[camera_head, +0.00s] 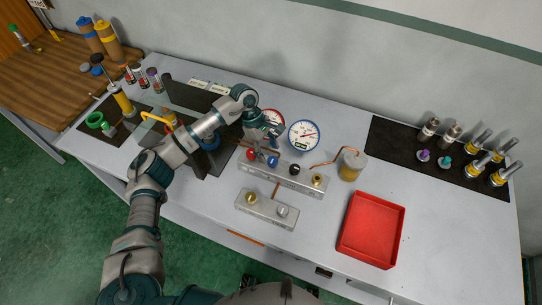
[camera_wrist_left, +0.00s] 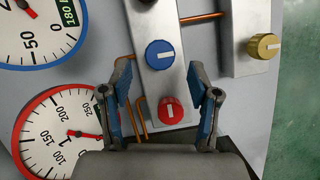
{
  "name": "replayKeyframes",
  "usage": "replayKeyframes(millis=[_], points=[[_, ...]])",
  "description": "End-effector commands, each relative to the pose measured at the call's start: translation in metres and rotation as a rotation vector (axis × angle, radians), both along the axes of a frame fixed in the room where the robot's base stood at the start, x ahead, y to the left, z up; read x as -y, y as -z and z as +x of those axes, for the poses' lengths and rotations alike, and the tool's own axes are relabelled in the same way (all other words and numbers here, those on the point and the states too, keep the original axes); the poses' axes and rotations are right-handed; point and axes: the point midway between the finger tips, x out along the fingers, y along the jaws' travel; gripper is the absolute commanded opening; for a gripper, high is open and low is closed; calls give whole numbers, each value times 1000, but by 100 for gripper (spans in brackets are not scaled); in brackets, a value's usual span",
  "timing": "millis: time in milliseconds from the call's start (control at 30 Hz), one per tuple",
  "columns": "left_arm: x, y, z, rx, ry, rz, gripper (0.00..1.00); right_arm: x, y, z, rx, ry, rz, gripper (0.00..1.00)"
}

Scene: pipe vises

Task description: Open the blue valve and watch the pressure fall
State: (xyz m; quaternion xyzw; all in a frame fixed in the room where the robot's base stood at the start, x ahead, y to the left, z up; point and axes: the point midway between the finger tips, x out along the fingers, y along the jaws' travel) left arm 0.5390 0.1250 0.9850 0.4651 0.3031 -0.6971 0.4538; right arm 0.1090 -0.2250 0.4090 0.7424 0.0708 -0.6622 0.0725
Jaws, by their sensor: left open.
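The blue valve (camera_wrist_left: 160,54) is a round knob with a white bar, on a metal manifold beside a red valve (camera_wrist_left: 170,110). In the head view the blue valve (camera_head: 272,161) sits just right of the red valve (camera_head: 252,154). My left gripper (camera_wrist_left: 164,72) is open over the manifold. Its fingers stand either side of the strip, around the red valve, with the tips near the blue valve; they appear apart from both. A blue-rimmed gauge (camera_head: 303,136) and a red-rimmed gauge (camera_head: 270,120) stand behind; the wrist view shows both dials partly. My right gripper is out of view.
A black knob (camera_head: 295,170) and brass knobs (camera_head: 317,180) continue the manifold, with a second small block (camera_head: 267,208) in front. A red tray (camera_head: 371,229) lies right. Cylinders stand on a dark mat (camera_head: 398,147).

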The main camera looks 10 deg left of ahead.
Motion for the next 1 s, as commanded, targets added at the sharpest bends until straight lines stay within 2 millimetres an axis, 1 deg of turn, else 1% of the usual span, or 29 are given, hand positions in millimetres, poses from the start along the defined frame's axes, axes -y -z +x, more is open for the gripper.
replayKeyframes(millis=[33,100,200,333,567,667,700,767,800,833,1000], points=[[4,8,-2,-2,2,-1,61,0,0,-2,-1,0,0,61],[7,17,-3,-2,2,0,61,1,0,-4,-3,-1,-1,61],[10,25,-4,-1,1,-1,61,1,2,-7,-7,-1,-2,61],[13,30,-5,0,1,0,61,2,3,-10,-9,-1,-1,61],[12,31,-5,0,1,0,61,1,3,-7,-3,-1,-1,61],[12,31,-5,0,1,0,39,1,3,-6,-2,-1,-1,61],[12,31,-5,0,0,0,29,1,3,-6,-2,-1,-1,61],[12,31,-5,0,0,0,14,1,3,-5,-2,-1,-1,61],[12,31,-5,0,0,0,4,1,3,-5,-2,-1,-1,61],[12,31,-5,1,0,0,2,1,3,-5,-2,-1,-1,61],[12,31,-4,1,-5,0,2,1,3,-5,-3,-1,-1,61]])
